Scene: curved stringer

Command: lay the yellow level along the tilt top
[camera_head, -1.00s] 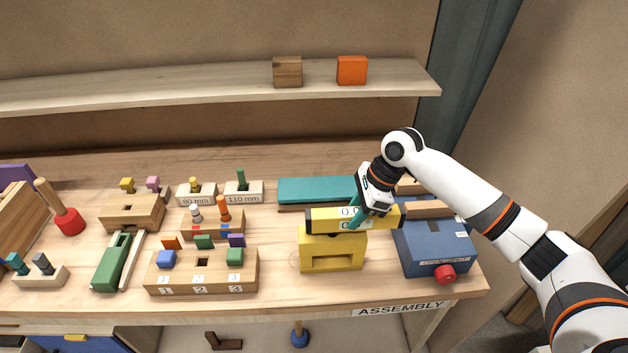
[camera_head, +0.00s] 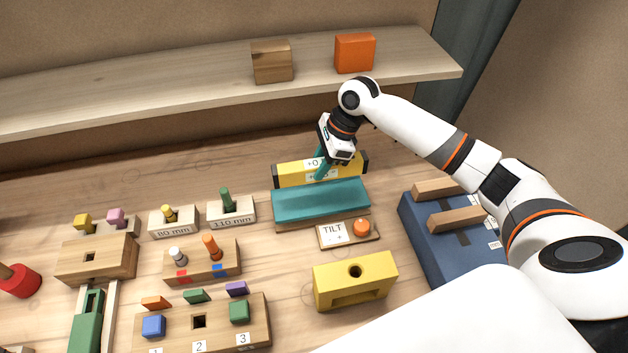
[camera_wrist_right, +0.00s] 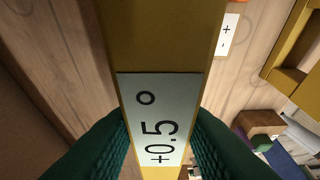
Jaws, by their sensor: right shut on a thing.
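The yellow level (camera_head: 291,176), a long bar with dark ends and a white label, is held by my right gripper (camera_head: 321,172). It is roughly parallel to the teal tilt top (camera_head: 320,203) and appears over or just behind its far edge. I cannot tell whether they touch. In the right wrist view, the teal fingers are shut on both sides of the level (camera_wrist_right: 165,40), whose label reads +0.5°. The tilt top sits on a wooden base, with a TILT plate (camera_head: 334,234) and orange knob (camera_head: 362,227) in front. My left gripper is not in view.
A yellow block with a hole (camera_head: 355,284) stands in front of the TILT plate. A blue box (camera_head: 447,240) with wooden bars is at right. Gauge blocks (camera_head: 232,212) and peg blocks stand at left. A shelf (camera_head: 200,85) with two cubes runs behind.

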